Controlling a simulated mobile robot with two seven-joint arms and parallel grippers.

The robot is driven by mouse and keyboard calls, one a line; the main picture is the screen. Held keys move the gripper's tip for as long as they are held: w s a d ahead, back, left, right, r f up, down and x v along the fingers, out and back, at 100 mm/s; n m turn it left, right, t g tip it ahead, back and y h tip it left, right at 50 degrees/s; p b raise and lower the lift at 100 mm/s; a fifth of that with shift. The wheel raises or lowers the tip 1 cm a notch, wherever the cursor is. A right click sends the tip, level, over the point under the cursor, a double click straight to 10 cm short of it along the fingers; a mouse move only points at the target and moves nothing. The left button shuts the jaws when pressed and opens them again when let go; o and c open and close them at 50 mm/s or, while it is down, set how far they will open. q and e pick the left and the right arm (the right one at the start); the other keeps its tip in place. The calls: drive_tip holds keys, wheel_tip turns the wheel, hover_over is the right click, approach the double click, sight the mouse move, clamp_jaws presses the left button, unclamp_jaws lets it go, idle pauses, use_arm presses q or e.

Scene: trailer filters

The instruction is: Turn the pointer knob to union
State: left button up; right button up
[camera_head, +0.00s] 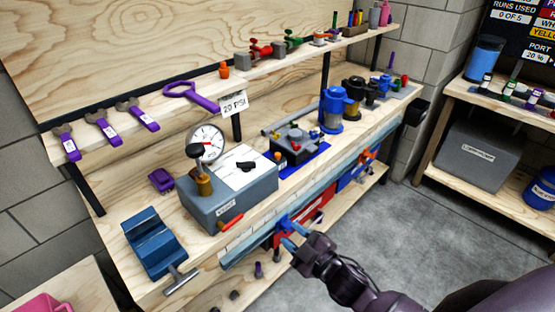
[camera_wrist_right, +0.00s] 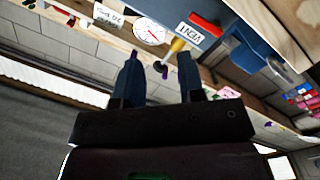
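A black pointer knob (camera_head: 246,166) sits on the white plate on top of the grey box (camera_head: 228,206), which stands on the wooden bench. The plate's lettering is too small to read, so I cannot tell which mark the knob points at. My right gripper (camera_head: 286,233) is open and empty, in front of the bench edge, lower right of the box and apart from the knob. In the right wrist view its two dark blue fingers (camera_wrist_right: 160,75) are spread with nothing between them. The knob is not discernible there. My left gripper is not in view.
A dial gauge (camera_head: 207,142) and a black-topped brass valve (camera_head: 201,170) rise from the box's left side. A red handle (camera_head: 230,222) projects at its front. A blue vise-like block (camera_head: 153,243) stands left; a blue filter housing (camera_head: 332,110) stands right. A shelf (camera_head: 290,58) overhangs the back.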

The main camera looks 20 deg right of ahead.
drive_tip(key=w+a+r+n+g+y, duration=0.4)
drive_tip(key=w+a+r+n+y, duration=0.35)
drive_tip(key=n+y, duration=0.6)
drive_tip(key=n+g+h+b, duration=0.3)
drive_tip(key=n+g+h, duration=0.95)
drive_tip(key=n, duration=1.05)
approach(246, 162)
drive_tip(key=shift+t+h, duration=0.75)
drive_tip(key=shift+h, duration=0.15)
drive_tip(key=x, duration=0.3)
drive_tip(key=a+x, duration=0.1)
drive_tip(key=x, duration=0.2)
drive_tip(key=s+x, duration=0.1)
drive_tip(key=x, duration=0.2)
drive_tip(key=shift+s+a+r+b, duration=0.1)
drive_tip(key=shift+a+b, duration=0.2)
drive_tip(key=shift+b, duration=0.05)
clamp_jaws()
